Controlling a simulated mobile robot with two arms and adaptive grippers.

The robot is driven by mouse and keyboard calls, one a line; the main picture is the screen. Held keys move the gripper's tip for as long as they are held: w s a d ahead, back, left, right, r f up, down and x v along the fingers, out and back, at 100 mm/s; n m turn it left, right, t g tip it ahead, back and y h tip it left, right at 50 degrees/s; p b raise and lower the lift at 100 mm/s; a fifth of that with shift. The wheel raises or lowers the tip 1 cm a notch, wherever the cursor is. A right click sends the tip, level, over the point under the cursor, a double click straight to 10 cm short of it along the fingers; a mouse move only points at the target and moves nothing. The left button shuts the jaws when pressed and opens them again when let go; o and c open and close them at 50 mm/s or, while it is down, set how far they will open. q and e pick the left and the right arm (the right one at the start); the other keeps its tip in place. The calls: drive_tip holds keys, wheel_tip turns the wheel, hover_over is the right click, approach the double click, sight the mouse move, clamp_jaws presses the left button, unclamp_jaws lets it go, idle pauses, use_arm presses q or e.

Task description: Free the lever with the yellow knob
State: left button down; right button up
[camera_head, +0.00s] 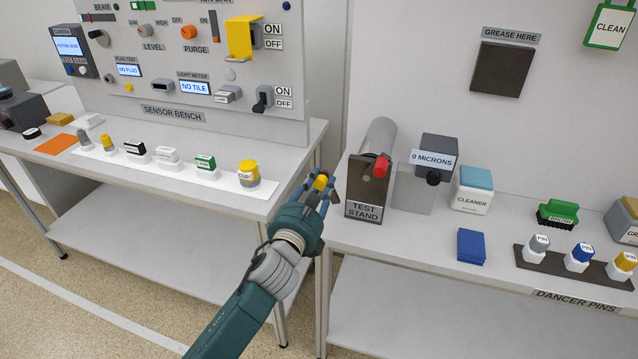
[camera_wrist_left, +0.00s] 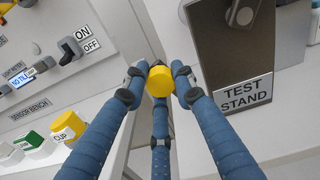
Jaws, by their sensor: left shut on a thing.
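My left gripper (camera_head: 320,184) is beside the left side of the test stand (camera_head: 364,187), above the gap between the two tables. Its blue fingers are closed around a yellow knob (camera_head: 320,182). In the left wrist view, the round yellow knob (camera_wrist_left: 159,81) sits between the fingertips of the gripper (camera_wrist_left: 158,84). The lever's shaft is hidden behind the knob and fingers. In that view the test stand's dark plate (camera_wrist_left: 212,45) is just to the right, apart from the fingers. My right gripper is not in view.
A yellow-capped cup (camera_head: 248,174) stands near the left table's edge. The upright panel (camera_head: 190,60) rises behind that table.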

use_arm(q)
drive_tip(key=d+m+p, duration=0.2)
drive_tip(key=m, duration=0.1)
drive_tip(key=s+d+m+p, duration=0.1)
drive_tip(key=p, duration=0.1)
drive_tip(key=shift+d+r+m, duration=0.15)
drive_tip(key=shift+r+m, duration=0.25)
drive_tip(key=c, duration=1.5)
unclamp_jaws()
drive_tip(key=shift+d, duration=0.1)
drive_tip(key=shift+o, duration=0.2)
drive_tip(key=v, duration=1.2)
